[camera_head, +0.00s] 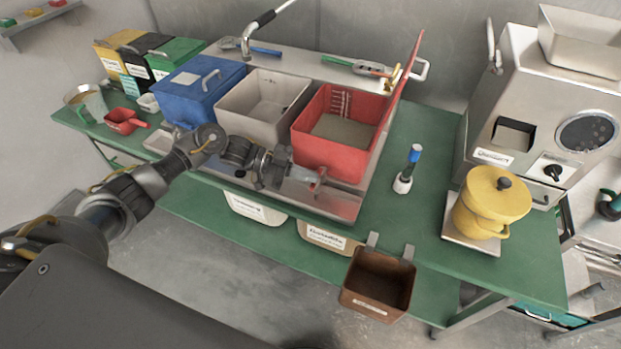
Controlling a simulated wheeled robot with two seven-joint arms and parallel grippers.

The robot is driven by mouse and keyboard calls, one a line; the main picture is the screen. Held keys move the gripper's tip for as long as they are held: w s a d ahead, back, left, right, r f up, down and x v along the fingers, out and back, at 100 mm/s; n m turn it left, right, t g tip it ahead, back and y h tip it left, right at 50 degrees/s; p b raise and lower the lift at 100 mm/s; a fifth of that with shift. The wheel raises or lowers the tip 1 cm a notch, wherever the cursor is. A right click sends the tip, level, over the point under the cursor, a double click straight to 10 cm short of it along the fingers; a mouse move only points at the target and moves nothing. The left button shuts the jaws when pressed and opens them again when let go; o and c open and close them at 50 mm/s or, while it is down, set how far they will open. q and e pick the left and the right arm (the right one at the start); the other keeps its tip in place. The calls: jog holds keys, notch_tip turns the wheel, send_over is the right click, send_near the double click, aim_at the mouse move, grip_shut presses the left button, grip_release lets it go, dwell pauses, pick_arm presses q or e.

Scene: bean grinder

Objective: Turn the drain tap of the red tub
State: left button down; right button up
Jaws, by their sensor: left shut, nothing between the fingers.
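The red tub (330,158) stands open on the metal tray at the middle of the bench. Greyish contents show inside it, and its red lid (408,65) stands raised at its right. My left gripper (312,182) is at the tub's lower front left, with its fingers shut and empty. A small reddish part shows right by the fingertips; it may be the drain tap, but the gripper hides most of that spot. I cannot tell whether the fingers touch it. My right gripper is not in view.
A grey tub (262,107) and a blue bin (198,85) stand left of the red tub. A brown bin (378,285) hangs at the bench front. A blue-capped brush (406,170), yellow pot (490,201) and metal grinder (535,105) stand to the right.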

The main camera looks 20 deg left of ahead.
pick_arm(q)
jog(key=shift+s+a+f, duration=0.1)
jog(key=shift+a+f, duration=0.05)
jog(key=shift+f, duration=0.15)
jog(key=r+p, duration=0.1)
jog(key=d+r+p, duration=0.1)
jog(key=r+p, duration=0.1)
jog(key=d+r+p, duration=0.1)
jog(key=p, duration=0.1)
jog(key=shift+d+r, duration=0.25)
jog(key=shift+r, duration=0.15)
jog(key=w+b+v, duration=0.1)
jog(key=b+v, duration=0.4)
jog(key=v, duration=0.4)
jog(key=shift+w+a+f, duration=0.25)
jog(key=shift+a+f, duration=0.05)
jog(key=shift+a, duration=0.3)
